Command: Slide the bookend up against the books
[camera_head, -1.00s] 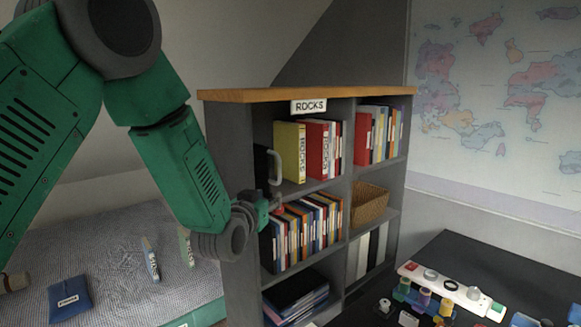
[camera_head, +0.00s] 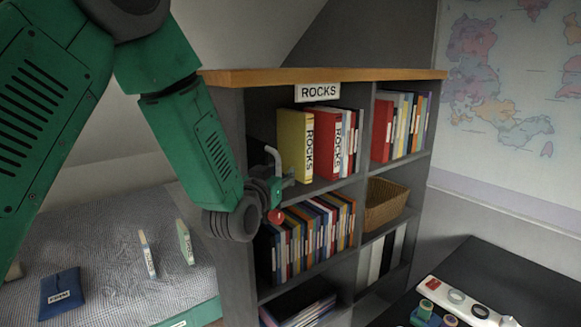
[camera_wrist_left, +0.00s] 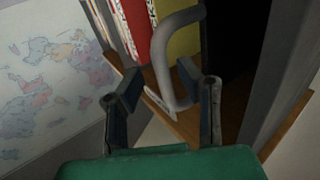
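The bookend, with a pale grey curved handle (camera_head: 273,160), stands at the left end of the upper left shelf. Its dark body blends into the shadow there. To its right stand the books, a yellow binder (camera_head: 294,145) and red binders (camera_head: 326,147) marked ROCKS, with thinner books beyond. My left gripper (camera_head: 284,187) is at the shelf front, over the handle's lower part. In the left wrist view its fingers (camera_wrist_left: 168,97) are apart, with the handle (camera_wrist_left: 176,72) seen between them; contact is unclear. Any gap between bookend and books cannot be told. My right gripper is not in view.
The bookcase side (camera_head: 228,150) stands close left of my gripper, under a wooden top (camera_head: 330,76). Below is a shelf of thin books (camera_head: 318,235). A wicker basket (camera_head: 386,205) sits to the right. A dark desk (camera_head: 485,275) with small items is at lower right.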

